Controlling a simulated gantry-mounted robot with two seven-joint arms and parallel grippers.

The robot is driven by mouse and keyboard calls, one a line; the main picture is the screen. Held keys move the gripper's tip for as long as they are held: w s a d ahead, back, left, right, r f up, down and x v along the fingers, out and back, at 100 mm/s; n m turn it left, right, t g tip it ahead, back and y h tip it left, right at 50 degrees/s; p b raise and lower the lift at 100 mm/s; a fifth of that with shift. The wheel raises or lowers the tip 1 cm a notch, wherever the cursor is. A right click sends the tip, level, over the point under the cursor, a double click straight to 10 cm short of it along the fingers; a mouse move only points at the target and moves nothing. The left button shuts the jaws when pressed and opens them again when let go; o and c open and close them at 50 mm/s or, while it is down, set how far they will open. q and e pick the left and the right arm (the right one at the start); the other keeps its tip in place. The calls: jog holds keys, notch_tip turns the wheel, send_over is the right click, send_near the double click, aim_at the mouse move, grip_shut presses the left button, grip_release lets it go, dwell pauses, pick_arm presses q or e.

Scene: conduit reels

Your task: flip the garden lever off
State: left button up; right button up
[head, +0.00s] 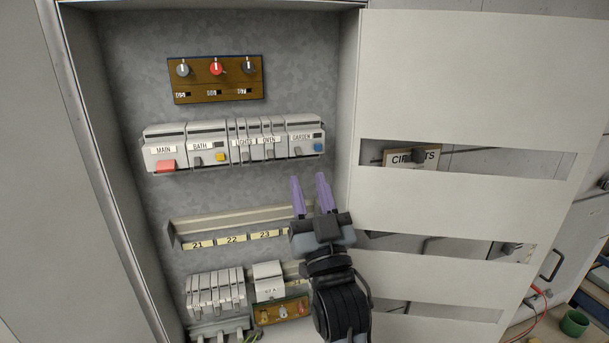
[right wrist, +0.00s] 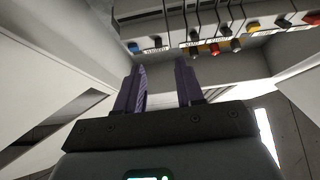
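The garden breaker (head: 303,127) is the rightmost white module in the upper breaker row. Its small grey lever (head: 298,151) sticks out at the lower edge, left of a blue button (head: 318,147). My right gripper (head: 309,178) is open and empty just below it, its two purple fingers apart and pointing up. In the right wrist view the garden lever (right wrist: 158,42) shows beyond the gap between the fingers (right wrist: 160,68), without visible contact. The blue button (right wrist: 133,47) lies beyond the left finger. My left gripper is not in view.
A dial panel (head: 216,80) is above. An empty rail (head: 235,218) is below. The slotted cabinet door (head: 460,80) stands close on the right.

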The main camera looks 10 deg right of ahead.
jog(key=shift+b+v, duration=0.45)
jog(key=shift+v, duration=2.2)
